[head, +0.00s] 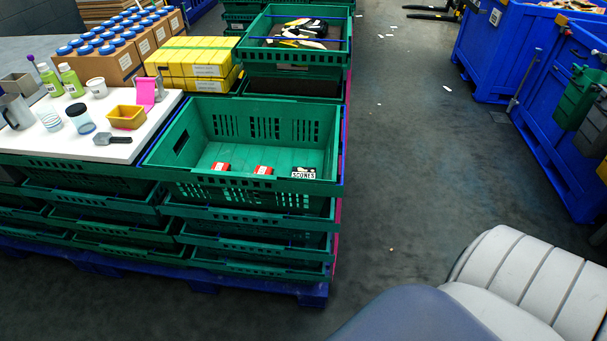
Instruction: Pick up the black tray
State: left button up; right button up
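No black tray can be told with certainty. A small black item with a white label reading "SCONES" (303,173) lies at the right inside the front green crate (190,180). In the back green crate (345,45) lie dark packages with white and yellow parts (300,30); their shape is hard to make out. A dark flat surface (292,87) shows below that back crate. Two red-and-white items (263,170) also lie on the front crate's floor. Neither of my grippers is in view.
A white board (165,105) left of the front crate holds bottles, cups, a yellow tub (126,117) and a scraper. Yellow boxes (195,58) stand behind. Crates are stacked on a blue pallet (312,294). Grey floor (400,170) is open toward the blue bins (490,60) at right.

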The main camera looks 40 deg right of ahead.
aim_at(297, 172)
jog(key=i+j, duration=0.15)
jog(key=i, duration=0.25)
jog(key=i+j, duration=0.15)
jog(key=i, duration=0.2)
jog(key=i+j+z, duration=0.1)
jog(key=z, duration=0.3)
jog(key=i+j+z, duration=0.15)
jog(key=i+z, duration=0.25)
jog(key=j+z, duration=0.2)
jog(key=z, duration=0.25)
jog(key=i, duration=0.05)
